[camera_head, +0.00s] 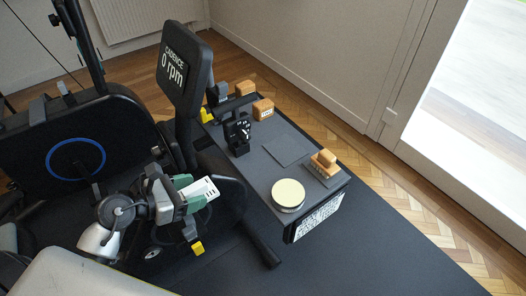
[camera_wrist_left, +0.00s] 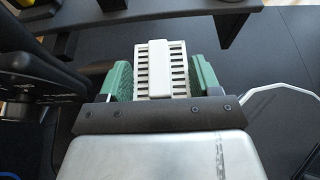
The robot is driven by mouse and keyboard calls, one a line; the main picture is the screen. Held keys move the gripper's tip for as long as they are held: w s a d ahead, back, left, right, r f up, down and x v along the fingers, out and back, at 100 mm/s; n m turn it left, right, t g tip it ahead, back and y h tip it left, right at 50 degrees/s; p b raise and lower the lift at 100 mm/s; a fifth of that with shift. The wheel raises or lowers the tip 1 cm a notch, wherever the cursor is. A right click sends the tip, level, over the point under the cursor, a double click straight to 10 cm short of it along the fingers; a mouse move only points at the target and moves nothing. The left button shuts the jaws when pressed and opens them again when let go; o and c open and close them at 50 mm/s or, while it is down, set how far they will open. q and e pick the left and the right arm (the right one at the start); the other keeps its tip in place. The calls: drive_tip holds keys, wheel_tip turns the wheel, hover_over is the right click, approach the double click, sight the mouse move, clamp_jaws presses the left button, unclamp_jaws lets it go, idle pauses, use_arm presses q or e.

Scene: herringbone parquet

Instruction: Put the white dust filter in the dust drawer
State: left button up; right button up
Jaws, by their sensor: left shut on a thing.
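My left gripper (camera_head: 190,192) is shut on the white dust filter (camera_head: 203,189), between its green fingers. In the left wrist view the filter (camera_wrist_left: 160,55) is a white slotted plate with a plain raised middle bar, and the green fingers of the gripper (camera_wrist_left: 161,75) press on its left and right sides. In the head view it is held in the air left of the dark table, beside the exercise machine. I cannot make out the dust drawer in either view. My right gripper is not in view.
The dark table (camera_head: 255,158) holds a round cream-topped tin (camera_head: 288,194), stacked tan blocks (camera_head: 324,162), more tan blocks (camera_head: 262,108) and a small black stand (camera_head: 238,136). The exercise machine's display (camera_head: 184,68) rises behind my left arm. Dark mat (camera_head: 380,240) lies clear at right.

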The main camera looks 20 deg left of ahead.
use_arm(q)
drive_tip(key=shift+w+d+f, duration=0.1)
drive_tip(key=shift+w+d, duration=0.05)
drive_tip(key=shift+w, duration=0.1)
approach(255, 167)
drive_tip(key=w+d, duration=0.1)
drive_tip(key=w, duration=0.1)
drive_tip(key=w+d, duration=0.2)
drive_tip(key=shift+w+d, duration=0.1)
drive_tip(key=shift+w, duration=0.05)
drive_tip(key=w+d, duration=0.2)
drive_tip(key=w, duration=0.1)
drive_tip(key=shift+d+b, duration=0.15)
drive_tip(key=shift+b, duration=0.25)
drive_tip(key=shift+w+d+f, duration=0.15)
drive_tip(key=shift+d, duration=0.05)
drive_tip(key=shift+f, duration=0.1)
drive_tip(key=shift+a, duration=0.1)
drive_tip(key=o, duration=0.6)
drive_tip(key=shift+o, duration=0.2)
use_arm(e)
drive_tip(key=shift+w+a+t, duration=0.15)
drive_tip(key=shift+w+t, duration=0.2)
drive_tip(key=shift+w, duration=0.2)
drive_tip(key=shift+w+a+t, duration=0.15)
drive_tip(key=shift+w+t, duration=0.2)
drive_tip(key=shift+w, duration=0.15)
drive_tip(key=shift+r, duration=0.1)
